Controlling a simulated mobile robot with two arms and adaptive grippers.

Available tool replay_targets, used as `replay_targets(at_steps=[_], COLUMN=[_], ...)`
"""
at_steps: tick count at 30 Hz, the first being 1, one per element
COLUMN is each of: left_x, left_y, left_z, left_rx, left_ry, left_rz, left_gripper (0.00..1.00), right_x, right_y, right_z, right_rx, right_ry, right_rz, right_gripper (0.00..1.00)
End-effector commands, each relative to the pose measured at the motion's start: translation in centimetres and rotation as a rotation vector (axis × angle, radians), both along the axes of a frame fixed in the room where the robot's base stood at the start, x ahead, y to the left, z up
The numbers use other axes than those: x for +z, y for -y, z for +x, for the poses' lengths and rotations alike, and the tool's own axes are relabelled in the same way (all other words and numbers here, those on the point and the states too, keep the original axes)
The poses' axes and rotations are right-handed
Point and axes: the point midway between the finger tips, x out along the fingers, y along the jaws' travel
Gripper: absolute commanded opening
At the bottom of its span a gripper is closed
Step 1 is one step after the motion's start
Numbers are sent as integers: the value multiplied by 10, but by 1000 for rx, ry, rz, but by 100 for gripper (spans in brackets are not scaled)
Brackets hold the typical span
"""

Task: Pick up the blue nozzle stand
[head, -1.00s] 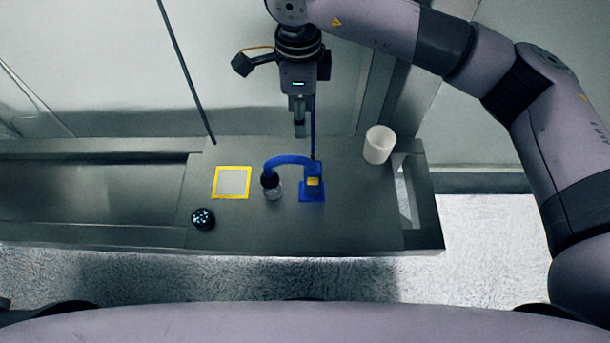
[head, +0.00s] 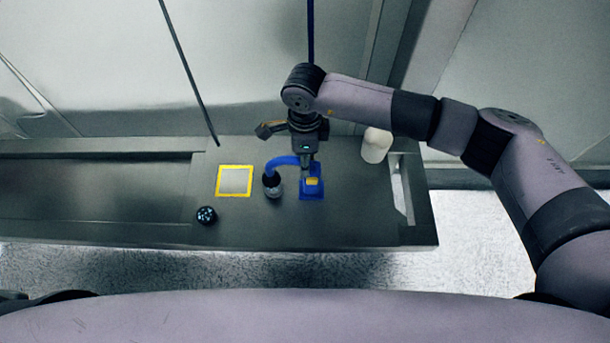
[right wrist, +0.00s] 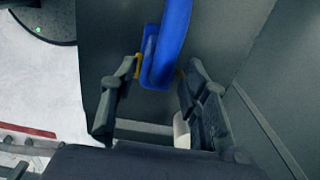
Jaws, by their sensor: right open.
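The blue nozzle stand (head: 311,193) stands on the grey bench, its curved arm reaching left to a dark-topped clear nozzle part. In the right wrist view, the blue stand (right wrist: 165,42) shows between the two spread fingers of the right gripper (right wrist: 160,72). The gripper is open; I cannot tell whether either finger touches the stand. My left gripper is not in view.
A yellow-framed square (head: 235,181) and a small black round object (head: 206,215) lie on the bench to the left. A white cup (head: 376,146) stands to the right, near my right arm. The bench front (head: 330,230) is clear.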

Motion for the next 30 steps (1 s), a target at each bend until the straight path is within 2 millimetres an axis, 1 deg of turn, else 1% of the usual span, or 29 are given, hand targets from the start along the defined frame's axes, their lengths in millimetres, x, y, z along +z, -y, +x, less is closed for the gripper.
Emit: replay_targets(at_steps=[3,8,26,30], left_x=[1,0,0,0], left_y=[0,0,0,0], left_z=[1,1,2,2], left_rx=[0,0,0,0], left_ry=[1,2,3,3], left_rz=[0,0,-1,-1], left_gripper=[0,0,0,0], right_x=[-4,-4,-3,-3], right_y=[0,0,0,0], right_z=[0,0,0,0], right_rx=[0,0,0,0], right_ry=[1,1,1,1], right_rz=[0,0,0,0], right_gripper=[42,41,1,0])
